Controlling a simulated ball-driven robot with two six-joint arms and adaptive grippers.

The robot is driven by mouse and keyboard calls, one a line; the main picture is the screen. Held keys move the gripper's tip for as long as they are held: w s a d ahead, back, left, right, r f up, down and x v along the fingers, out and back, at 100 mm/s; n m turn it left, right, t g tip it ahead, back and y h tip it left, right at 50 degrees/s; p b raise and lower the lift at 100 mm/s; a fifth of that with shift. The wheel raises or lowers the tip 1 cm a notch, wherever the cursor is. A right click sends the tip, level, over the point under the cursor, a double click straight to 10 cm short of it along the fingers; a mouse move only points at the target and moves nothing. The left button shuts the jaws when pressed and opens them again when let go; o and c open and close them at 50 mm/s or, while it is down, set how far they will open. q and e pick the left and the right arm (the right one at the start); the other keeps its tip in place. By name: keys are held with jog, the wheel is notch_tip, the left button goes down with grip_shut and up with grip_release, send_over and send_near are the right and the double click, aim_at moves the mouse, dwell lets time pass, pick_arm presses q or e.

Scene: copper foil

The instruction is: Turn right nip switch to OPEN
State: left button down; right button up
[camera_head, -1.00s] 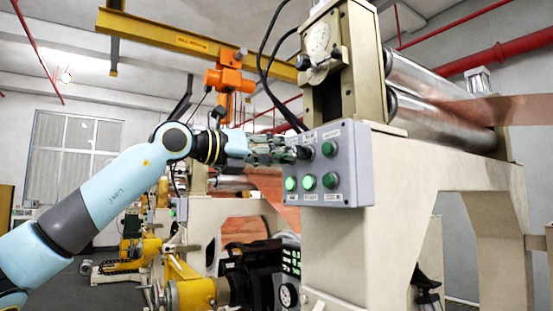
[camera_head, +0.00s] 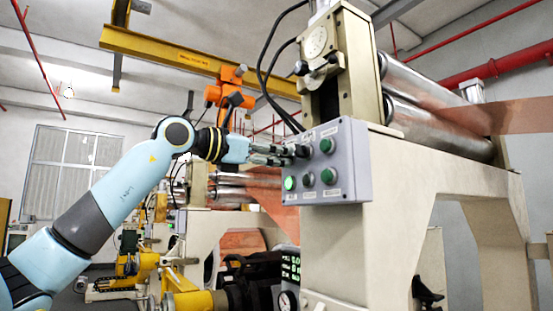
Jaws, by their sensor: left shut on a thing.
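The grey control box (camera_head: 350,165) is fixed to the front of the machine frame. Its black switch knob (camera_head: 302,151) is at the upper left of the box face. My left gripper (camera_head: 288,153) reaches in from the left and is shut on this knob, and its fingers partly hide it. The knob's exact angle and its small label cannot be read. A green button (camera_head: 326,145) is to the right of the knob. Below, the left lamp (camera_head: 289,183) glows bright green, the middle lamp (camera_head: 308,179) looks dim, and the right button (camera_head: 328,176) is darker green. My right gripper is not in view.
Metal rollers (camera_head: 440,118) with copper foil (camera_head: 515,115) are at the upper right. Black cables (camera_head: 262,80) hang above the box. An orange hoist (camera_head: 228,88) hangs from a yellow beam (camera_head: 180,50) behind my arm. The space left of the box is open around my arm.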

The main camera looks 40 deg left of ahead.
pick_arm(q)
jog(key=shift+m, duration=0.5)
jog(key=c, duration=1.4)
grip_release()
